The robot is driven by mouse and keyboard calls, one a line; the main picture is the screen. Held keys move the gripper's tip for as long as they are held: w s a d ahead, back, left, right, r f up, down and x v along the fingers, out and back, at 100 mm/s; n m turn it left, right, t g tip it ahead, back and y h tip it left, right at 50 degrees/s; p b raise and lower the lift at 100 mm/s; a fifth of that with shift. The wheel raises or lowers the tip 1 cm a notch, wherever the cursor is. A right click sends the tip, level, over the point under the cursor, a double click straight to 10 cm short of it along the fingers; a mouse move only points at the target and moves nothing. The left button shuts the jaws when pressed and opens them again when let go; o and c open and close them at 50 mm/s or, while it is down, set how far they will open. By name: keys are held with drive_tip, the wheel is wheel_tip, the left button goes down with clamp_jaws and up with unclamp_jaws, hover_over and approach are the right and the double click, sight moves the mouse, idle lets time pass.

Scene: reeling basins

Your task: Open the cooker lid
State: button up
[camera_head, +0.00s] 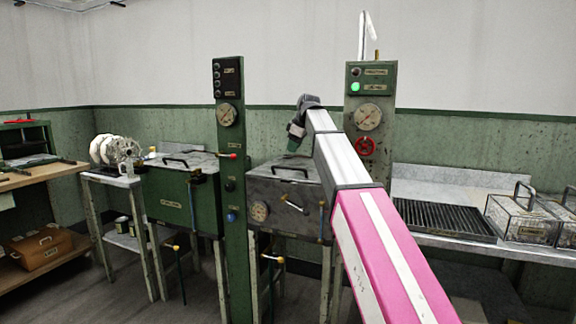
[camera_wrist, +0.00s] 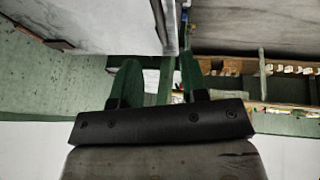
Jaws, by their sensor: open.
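Two lidded metal units stand at the wall in the head view; I cannot read which is the cooker. The left one is a green box with a grey lid (camera_head: 183,160) and a dark bar handle (camera_head: 175,161). The right one is a grey box (camera_head: 284,205) with a gauge, and its lid (camera_head: 283,171) also has a dark handle (camera_head: 293,170). Both lids look shut. My gripper (camera_head: 295,143) is above the back of the grey lid, apart from its handle. In the wrist view my gripper (camera_wrist: 159,72) has its two green fingers apart with nothing held between them.
A green control post (camera_head: 230,170) stands between the units. A second panel (camera_head: 370,100) with a red handwheel (camera_head: 365,145) is close right of my arm. A bench (camera_head: 460,184) at right holds a dark grate (camera_head: 440,216) and wire-handled boxes (camera_head: 522,218). White reels (camera_head: 112,150) stand at left.

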drive_tip(key=x, duration=0.9)
drive_tip(key=shift+w+f, duration=0.1)
drive_tip(key=shift+f, duration=0.1)
clamp_jaws()
